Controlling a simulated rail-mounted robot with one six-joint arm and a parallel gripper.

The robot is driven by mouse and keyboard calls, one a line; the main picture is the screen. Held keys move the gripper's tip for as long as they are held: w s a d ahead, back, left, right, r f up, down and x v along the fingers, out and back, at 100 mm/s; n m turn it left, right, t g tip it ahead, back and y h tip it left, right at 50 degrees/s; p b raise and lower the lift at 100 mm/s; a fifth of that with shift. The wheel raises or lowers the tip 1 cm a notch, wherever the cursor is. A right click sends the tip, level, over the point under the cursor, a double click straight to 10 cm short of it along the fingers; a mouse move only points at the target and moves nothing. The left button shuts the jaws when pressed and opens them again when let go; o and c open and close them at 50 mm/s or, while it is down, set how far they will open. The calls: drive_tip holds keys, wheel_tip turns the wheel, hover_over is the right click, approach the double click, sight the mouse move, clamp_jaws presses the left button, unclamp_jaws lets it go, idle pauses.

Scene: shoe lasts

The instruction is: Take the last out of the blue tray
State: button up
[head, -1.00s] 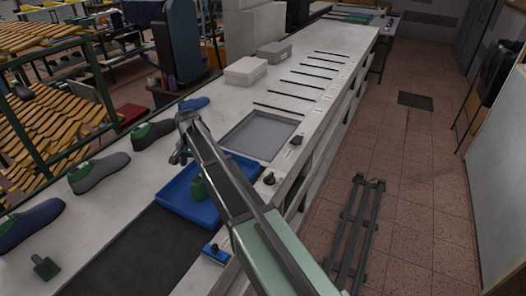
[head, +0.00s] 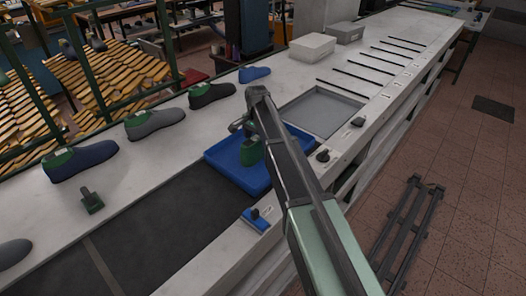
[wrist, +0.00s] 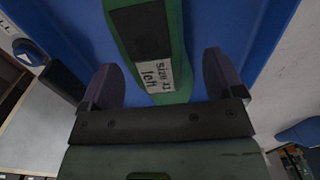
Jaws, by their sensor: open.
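The green last (head: 250,153) stands in the blue tray (head: 221,170) on the bench. In the wrist view the last (wrist: 150,45) is close, with a dark rectangle and a white label reading "Size" and "left"; the number is hard to read. My gripper (wrist: 160,72) is open, with one dark finger to each side of the last and gaps between. In the head view my gripper (head: 242,130) is just above the last, and my arm hides part of the tray. Whether the fingers reach down beside the last is unclear.
A row of shoes, including a navy one (head: 85,163) and a grey one (head: 155,122), stands behind the tray. A grey recessed tray (head: 322,110) lies to its right. A dark mat (head: 160,225) is clear.

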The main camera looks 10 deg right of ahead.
wheel_tip(320, 180, down, 3)
drive_tip(key=shift+f+b, duration=0.15)
drive_tip(key=shift+b, duration=0.7)
drive_tip(key=shift+r, duration=0.25)
drive_tip(key=c, duration=1.5)
wheel_tip(320, 180, up, 20)
drive_tip(key=p, duration=2)
drive_tip(key=shift+p, duration=0.3)
drive_tip(key=shift+c, duration=0.2)
